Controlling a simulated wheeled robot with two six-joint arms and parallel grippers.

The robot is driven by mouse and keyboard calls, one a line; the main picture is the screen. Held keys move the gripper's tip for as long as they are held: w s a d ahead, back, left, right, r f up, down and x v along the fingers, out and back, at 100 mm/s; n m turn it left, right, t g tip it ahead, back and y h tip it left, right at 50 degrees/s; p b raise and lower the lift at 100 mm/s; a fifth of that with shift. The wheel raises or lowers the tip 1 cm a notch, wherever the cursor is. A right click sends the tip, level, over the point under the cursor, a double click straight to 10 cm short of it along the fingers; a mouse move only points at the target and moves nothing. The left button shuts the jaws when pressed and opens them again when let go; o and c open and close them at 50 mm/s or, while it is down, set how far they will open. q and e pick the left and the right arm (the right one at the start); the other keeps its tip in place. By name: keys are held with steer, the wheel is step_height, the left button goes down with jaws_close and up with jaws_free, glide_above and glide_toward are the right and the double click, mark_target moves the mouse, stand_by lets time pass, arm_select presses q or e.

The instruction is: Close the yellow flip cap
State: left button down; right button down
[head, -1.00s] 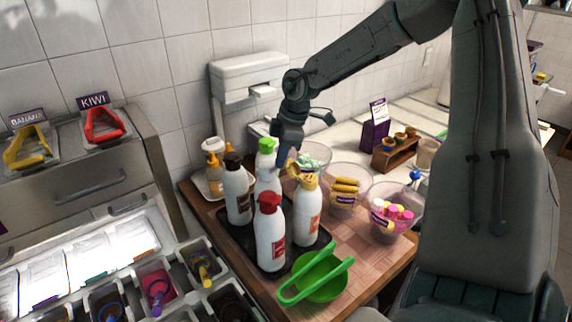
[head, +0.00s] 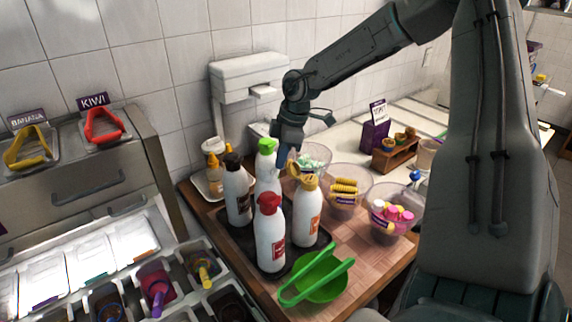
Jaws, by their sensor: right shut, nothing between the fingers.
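The white bottle (head: 306,222) with the yellow flip cap (head: 305,179) stands upright at the right of the black tray (head: 328,238). The small yellow lid is tipped up and back at the cap's left side, so the cap looks open. My right gripper (head: 283,160) points down, shut and empty, just behind and to the left of the yellow cap. Its tips are close to the lid and partly hidden behind the bottles; I cannot tell whether they touch it. My left gripper is not in view.
Bottles with red (head: 269,203), green (head: 267,146) and dark (head: 232,161) caps share the tray. A green bowl with tongs (head: 318,277) lies in front. Clear topping bowls (head: 396,212) stand to the right. A tiled wall is behind.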

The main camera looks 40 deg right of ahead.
steer(key=shift+s+r, duration=0.1)
stand_by(0.5)
steer(key=shift+s+d+r+p, duration=0.35)
steer(key=shift+s+d+r, duration=0.05)
steer(key=shift+s, duration=0.25)
steer(key=shift+w+a+r+p+v, duration=0.15)
steer(key=shift+a+p+v, duration=0.2)
steer(key=shift+v, duration=0.9)
steer(key=shift+w+a+p+v, duration=0.2)
steer(key=shift+p+v, duration=0.2)
steer(key=shift+v, duration=0.9)
steer(key=shift+w+a+r+p+v, duration=0.15)
steer(key=shift+p+v, duration=0.25)
steer(key=shift+v, duration=0.85)
steer(key=shift+w+f, duration=0.1)
steer(key=shift+a+f, duration=0.1)
